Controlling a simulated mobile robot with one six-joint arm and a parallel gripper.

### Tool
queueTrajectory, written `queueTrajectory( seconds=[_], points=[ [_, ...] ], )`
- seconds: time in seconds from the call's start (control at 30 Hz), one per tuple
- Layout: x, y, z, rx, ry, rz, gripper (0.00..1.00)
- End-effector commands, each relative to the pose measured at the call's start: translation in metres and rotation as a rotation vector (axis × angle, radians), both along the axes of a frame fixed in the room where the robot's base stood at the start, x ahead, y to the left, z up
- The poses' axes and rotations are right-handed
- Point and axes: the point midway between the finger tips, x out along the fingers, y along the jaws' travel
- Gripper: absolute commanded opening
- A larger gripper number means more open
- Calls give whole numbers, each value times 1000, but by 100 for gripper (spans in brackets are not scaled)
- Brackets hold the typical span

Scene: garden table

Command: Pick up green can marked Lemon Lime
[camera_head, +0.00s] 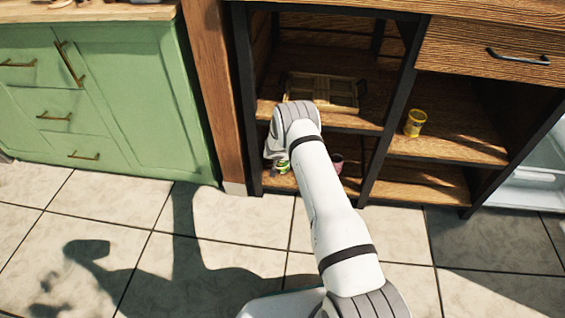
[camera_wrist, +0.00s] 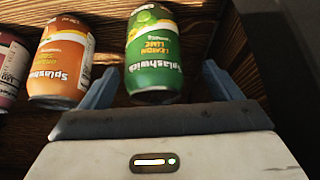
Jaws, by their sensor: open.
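The green can marked Lemon Lime (camera_wrist: 154,55) stands on a dark wooden shelf in the wrist view, upside down in the picture. My gripper (camera_wrist: 160,85) is open, with one blue finger on each side of the can's near end. I cannot tell whether the fingers touch it. In the head view my arm reaches into the lower left shelf opening, and a small green part of the can (camera_head: 283,168) shows beside my wrist. The rest of it is hidden by my arm.
An orange can (camera_wrist: 63,60) stands close to the left finger, with a pink can (camera_wrist: 10,68) at the far left. In the head view a wooden tray (camera_head: 335,90) sits on the shelf above, and a yellow can (camera_head: 415,123) stands on the right shelf.

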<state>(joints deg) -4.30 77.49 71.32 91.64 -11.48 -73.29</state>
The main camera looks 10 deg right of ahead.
Motion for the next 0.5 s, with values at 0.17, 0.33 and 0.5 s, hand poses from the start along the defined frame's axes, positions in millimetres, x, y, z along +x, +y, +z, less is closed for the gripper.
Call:
queueTrajectory(
  seconds=[0.17, 0.33, 0.5],
  points=[
    [10, -11, -28, 1, 0, -9, 85],
    [16, -14, -37, 1, 0, -11, 85],
    [18, -15, -37, 1, 0, -10, 85]
  ],
)
